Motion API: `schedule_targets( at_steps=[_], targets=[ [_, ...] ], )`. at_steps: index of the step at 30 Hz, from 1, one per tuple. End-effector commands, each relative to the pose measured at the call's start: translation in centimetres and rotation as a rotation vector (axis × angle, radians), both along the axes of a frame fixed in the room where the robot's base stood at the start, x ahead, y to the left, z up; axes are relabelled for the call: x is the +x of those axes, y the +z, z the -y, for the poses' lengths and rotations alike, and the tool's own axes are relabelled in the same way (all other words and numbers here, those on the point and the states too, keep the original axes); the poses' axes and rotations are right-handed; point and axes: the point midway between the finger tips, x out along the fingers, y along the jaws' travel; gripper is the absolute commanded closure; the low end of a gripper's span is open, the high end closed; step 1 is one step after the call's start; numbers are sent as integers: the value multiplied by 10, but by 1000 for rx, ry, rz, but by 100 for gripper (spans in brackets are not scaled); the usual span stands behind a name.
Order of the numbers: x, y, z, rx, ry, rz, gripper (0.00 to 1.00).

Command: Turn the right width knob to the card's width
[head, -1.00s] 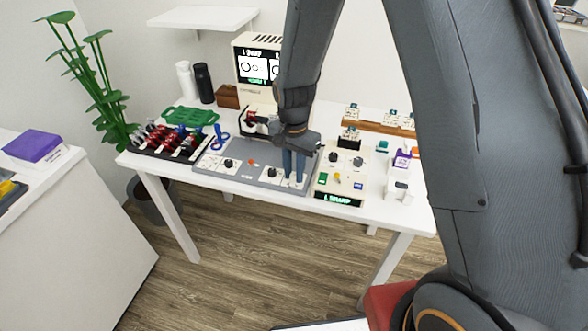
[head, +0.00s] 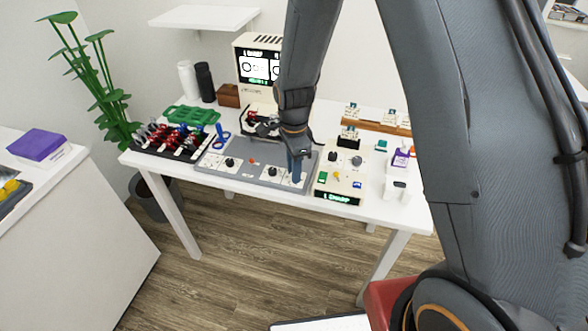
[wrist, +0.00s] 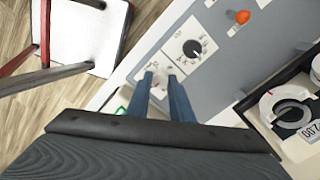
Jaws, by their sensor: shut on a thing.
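My gripper (head: 296,172) points down over the right end of the grey panel (head: 215,160). In the wrist view its two blue fingers (wrist: 160,78) are shut on the right width knob, on a white dial plate. The fingers mostly hide this knob and its pointer. A black knob (head: 272,172) with a marked white dial stands just left of it, and shows clear of the fingers in the wrist view (wrist: 192,48). I cannot make out a card with a width figure.
A monitor (head: 258,68) showing two rings stands behind the panel. A cream control box (head: 322,188) with a lit green display sits close on the right. A rack of red and blue pieces (head: 168,142) is at the left. An orange knob (wrist: 242,16) is on the panel.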

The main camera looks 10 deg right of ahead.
Motion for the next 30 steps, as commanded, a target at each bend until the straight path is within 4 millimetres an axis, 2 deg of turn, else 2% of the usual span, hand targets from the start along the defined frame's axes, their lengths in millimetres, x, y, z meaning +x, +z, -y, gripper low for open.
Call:
schedule_targets(
  at_steps=[15,16,19,30],
  targets=[
    [3,2,0,1,-22,6,100],
    [3,2,0,1,-22,6,78],
    [2,2,0,1,-22,5,62],
    [1,4,0,1,-21,3,61]
  ],
)
